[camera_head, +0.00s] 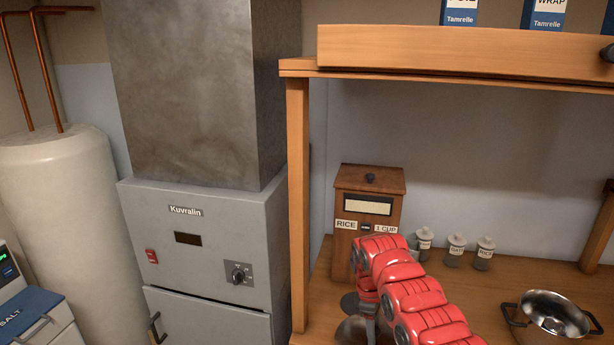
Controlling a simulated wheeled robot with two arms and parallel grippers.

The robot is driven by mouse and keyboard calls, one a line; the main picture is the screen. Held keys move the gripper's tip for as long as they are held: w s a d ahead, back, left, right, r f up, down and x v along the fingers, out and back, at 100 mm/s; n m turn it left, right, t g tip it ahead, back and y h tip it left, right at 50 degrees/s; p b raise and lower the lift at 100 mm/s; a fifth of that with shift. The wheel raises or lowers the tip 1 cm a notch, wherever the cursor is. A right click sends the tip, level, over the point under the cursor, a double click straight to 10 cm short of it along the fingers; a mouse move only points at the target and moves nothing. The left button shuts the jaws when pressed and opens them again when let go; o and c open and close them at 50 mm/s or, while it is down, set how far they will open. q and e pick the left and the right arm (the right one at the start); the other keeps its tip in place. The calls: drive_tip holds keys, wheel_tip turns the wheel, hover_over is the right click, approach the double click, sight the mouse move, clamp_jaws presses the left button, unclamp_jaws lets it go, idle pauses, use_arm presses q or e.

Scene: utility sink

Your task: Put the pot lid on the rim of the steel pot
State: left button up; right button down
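The steel pot (553,312) stands on the wooden counter at the lower right. It is open at the top, with a shiny inside and dark handles on its sides. My red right arm reaches in from the bottom edge, left of the pot. Its end, with my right gripper (366,308), points down at the counter in front of the rice box. Dark grey rounded metal shapes (352,331) show beside and below it. I cannot tell whether these are the pot lid or gripper parts, or whether the fingers are open or shut. My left gripper is out of view.
A wooden rice box (369,215) and several small labelled jars (457,250) stand at the back of the counter (490,283). A wooden shelf (450,48) spans above, with a post (298,200) at left. The counter between arm and pot looks clear.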

drive_tip(key=s+m, duration=0.2)
drive_tip(key=m, duration=0.1)
drive_tip(key=s+f+m+y, duration=0.1)
drive_tip(key=s+m, duration=0.1)
drive_tip(key=m, duration=0.2)
drive_tip(key=s+m+g, duration=0.1)
drive_tip(key=s+m, duration=0.1)
drive_tip(key=m, duration=0.2)
drive_tip(key=shift+s+d+f, duration=0.1)
drive_tip(key=shift+s+f, duration=0.15)
drive_tip(key=shift+s, duration=0.15)
drive_tip(key=shift+s+d+m+y, duration=0.15)
drive_tip(key=shift+s+m+y, duration=0.2)
drive_tip(key=shift+m, duration=0.45)
wheel_tip(320, 180, down, 14)
drive_tip(key=b, duration=1.4)
drive_tip(key=shift+a+f, duration=0.2)
drive_tip(key=shift+f, duration=0.05)
